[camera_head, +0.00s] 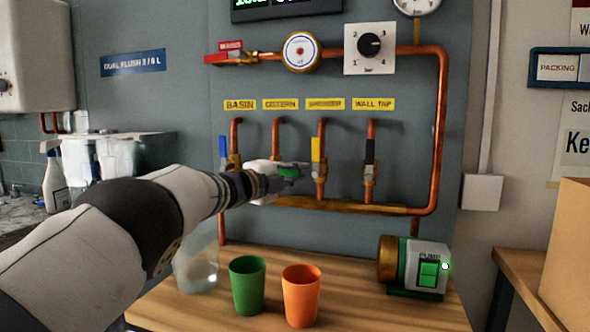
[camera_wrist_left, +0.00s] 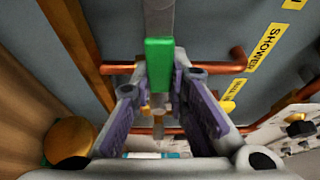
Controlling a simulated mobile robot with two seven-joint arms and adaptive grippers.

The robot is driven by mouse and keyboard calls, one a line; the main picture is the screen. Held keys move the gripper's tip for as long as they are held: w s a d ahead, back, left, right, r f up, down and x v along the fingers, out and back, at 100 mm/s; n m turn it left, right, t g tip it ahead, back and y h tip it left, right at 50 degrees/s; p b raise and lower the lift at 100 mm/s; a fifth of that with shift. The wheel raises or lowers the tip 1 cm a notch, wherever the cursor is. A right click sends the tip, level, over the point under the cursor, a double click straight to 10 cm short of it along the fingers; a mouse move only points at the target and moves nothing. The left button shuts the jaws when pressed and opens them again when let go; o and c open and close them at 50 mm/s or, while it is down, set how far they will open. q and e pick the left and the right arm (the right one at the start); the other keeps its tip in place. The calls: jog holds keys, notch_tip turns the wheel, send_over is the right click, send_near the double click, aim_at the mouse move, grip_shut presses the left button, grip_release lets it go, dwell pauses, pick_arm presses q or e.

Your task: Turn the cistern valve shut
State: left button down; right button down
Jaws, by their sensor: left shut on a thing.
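My left gripper (camera_head: 296,175) is at the cistern valve, below the yellow CISTERN label (camera_head: 280,104). It is shut on the valve's green handle (camera_head: 289,171), of which only a short strip shows in the head view. In the left wrist view the green handle (camera_wrist_left: 158,65) stands between the two fingers of my left gripper (camera_wrist_left: 159,90) and lies crosswise to a copper pipe behind it. In the head view the handle looks level, pointing right. The gripper hides the cistern valve's body. My right gripper is not in view.
Beside it are the blue basin handle (camera_head: 222,151), the yellow shower handle (camera_head: 316,149) and the black wall tap handle (camera_head: 370,150), all upright. Below on the bench stand a green cup (camera_head: 248,288), an orange cup (camera_head: 301,297), a clear jug (camera_head: 196,268) and a pump (camera_head: 425,268).

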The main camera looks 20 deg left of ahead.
pick_arm(q)
jog(key=shift+a+f, duration=0.1)
dwell(0.5)
jog(key=c, duration=1.5)
grip_release()
jog(key=shift+c, duration=0.2)
jog(key=v, duration=1.2)
